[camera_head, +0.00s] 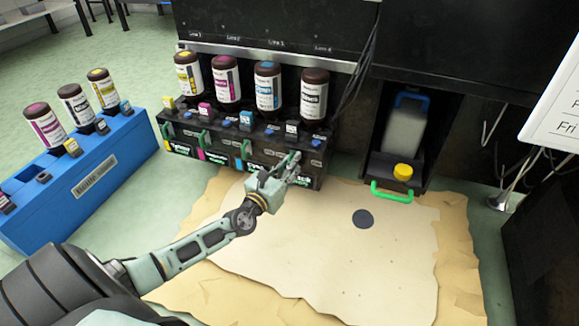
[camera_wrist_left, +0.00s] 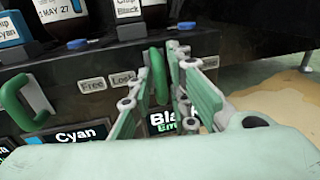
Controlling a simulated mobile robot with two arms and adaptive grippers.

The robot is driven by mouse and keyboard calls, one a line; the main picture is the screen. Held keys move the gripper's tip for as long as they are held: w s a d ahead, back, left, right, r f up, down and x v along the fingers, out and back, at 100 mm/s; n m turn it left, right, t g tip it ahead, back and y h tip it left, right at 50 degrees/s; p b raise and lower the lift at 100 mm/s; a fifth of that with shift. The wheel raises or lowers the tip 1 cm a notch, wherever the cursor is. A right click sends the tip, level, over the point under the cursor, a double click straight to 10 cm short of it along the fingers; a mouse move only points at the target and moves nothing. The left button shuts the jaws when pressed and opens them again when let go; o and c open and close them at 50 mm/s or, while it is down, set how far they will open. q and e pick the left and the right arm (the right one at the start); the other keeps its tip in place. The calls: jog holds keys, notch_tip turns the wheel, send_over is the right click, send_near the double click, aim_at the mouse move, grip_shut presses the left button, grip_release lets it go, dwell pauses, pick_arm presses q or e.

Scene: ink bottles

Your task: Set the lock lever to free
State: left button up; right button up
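The ink unit (camera_head: 225,150) has a row of green lock levers on its front. In the left wrist view a green lever (camera_wrist_left: 157,75) stands roughly upright above the Black label (camera_wrist_left: 163,124), and another green lever (camera_wrist_left: 27,100) is at the left above the Cyan label (camera_wrist_left: 80,135). Labels Free (camera_wrist_left: 92,85) and Lock (camera_wrist_left: 122,78) sit between these two levers. My left gripper (camera_head: 292,164) is at the rightmost lever; in the wrist view its fingers (camera_wrist_left: 158,62) are apart on either side of it. Contact with the lever cannot be told. My right gripper is not in view.
Ink bottles (camera_head: 226,80) stand in a row on the unit. A blue rack (camera_head: 100,172) with more bottles is at left. A bay at right holds a yellow-capped container (camera_head: 403,135) and a green handle (camera_head: 391,193). The paper sheet (camera_head: 320,235) in front is largely clear.

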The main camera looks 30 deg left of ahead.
aim_at(307, 161)
pick_arm(q)
grip_shut()
dwell(0.3)
jog(key=d, duration=0.1)
jog(key=d+p, duration=0.1)
jog(key=shift+w+d+r, duration=0.15)
jog(key=shift+w+d, duration=0.15)
jog(key=shift+d, duration=0.4)
grip_release()
jog(key=shift+w+d, duration=0.1)
